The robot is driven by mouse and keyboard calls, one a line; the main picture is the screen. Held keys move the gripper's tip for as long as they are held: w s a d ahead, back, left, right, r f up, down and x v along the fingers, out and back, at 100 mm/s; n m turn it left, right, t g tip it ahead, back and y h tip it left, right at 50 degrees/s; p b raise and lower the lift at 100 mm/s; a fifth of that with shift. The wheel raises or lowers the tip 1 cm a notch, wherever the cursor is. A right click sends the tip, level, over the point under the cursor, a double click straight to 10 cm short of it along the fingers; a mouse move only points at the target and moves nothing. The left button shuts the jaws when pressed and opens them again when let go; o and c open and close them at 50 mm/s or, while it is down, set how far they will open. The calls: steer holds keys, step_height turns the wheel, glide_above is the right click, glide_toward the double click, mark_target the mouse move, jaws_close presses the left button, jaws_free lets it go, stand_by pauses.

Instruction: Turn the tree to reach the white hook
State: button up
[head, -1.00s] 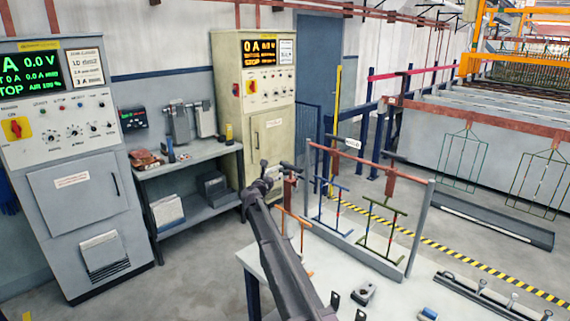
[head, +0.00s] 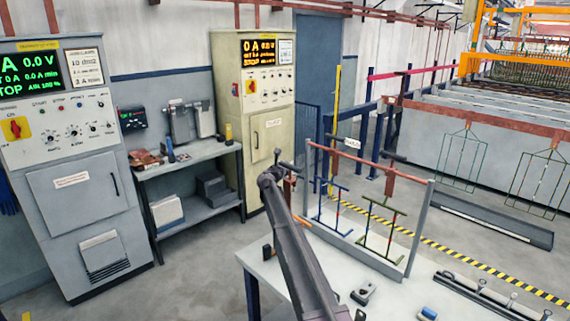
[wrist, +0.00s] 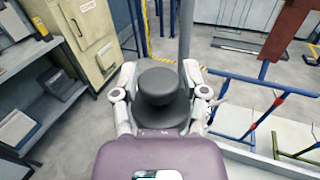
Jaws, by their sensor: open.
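A rack frame with a copper-red top bar (head: 365,160) stands on the pale table. An orange tree at the left end is mostly hidden behind my arm. My gripper (head: 284,163) is raised near the frame's left end, open and empty. In the wrist view, a grey post (wrist: 186,35) rises beyond the open fingers, and the blue tree (wrist: 262,85) is to their right, apart from them. I cannot make out a white hook.
Small fixtures (head: 363,292) and a rail with pegs (head: 480,292) lie on the table's front right. Grey and cream control cabinets (head: 265,120) and a shelf bench (head: 190,160) stand at left. Open floor separates them from the table.

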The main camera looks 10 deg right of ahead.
steer(key=shift+x, duration=0.8)
jaws_close()
steer(key=shift+a, duration=0.25)
steer(key=shift+s+d, duration=0.1)
steer(key=shift+d, duration=0.05)
